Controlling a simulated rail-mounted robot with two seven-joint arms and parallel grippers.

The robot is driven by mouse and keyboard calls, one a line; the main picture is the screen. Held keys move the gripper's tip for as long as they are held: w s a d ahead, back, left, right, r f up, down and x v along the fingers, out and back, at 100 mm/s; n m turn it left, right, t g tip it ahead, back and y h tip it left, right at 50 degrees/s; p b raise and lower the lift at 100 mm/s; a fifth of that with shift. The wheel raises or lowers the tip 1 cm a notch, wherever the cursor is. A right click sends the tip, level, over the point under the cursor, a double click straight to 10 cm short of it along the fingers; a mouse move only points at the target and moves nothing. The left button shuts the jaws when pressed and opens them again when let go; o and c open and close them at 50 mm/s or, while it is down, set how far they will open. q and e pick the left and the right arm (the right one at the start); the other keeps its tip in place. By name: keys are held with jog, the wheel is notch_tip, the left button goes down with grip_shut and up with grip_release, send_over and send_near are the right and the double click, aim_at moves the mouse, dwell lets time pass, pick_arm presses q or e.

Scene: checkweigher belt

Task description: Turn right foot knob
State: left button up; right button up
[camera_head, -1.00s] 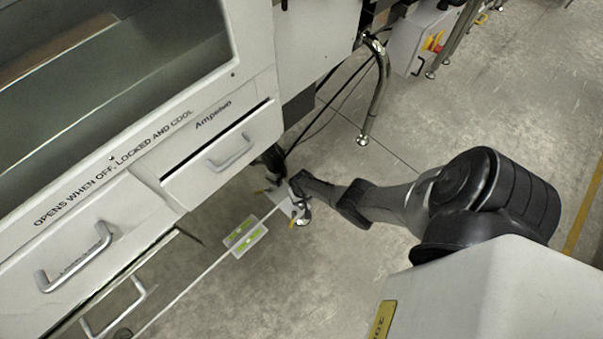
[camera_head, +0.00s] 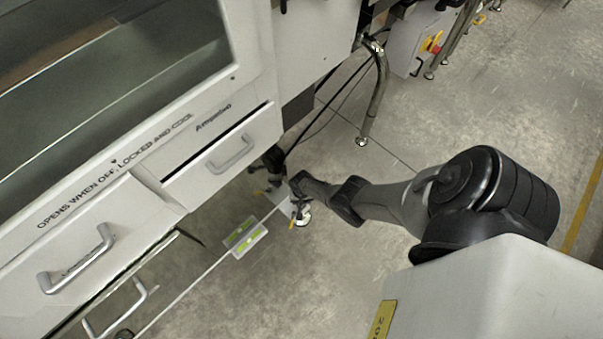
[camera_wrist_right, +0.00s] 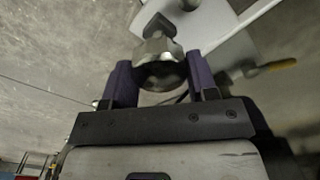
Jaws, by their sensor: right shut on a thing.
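The right foot knob (camera_wrist_right: 162,74) is a dark, rounded piece below a shiny metal nut in the right wrist view. My right gripper (camera_wrist_right: 163,88) has its two dark fingers on either side of it and is shut on it. In the head view my right gripper (camera_head: 291,192) reaches low beside the machine's lower corner, and the knob there is mostly hidden by the gripper and wrist. My left gripper is not in view.
A plate with two yellow-green level vials (camera_head: 245,238) lies left of the gripper. Drawers with metal handles (camera_head: 231,153) overhang on the left. A bent chrome leg (camera_head: 376,95) stands behind. A yellow-handled tool (camera_wrist_right: 272,67) shows near the fingers.

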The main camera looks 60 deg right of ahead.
jog(key=o, duration=0.9)
jog(key=shift+r+p, duration=0.3)
notch_tip(320, 180, up, 13)
jog(key=p, duration=1.1)
jog(key=shift+p, duration=0.3)
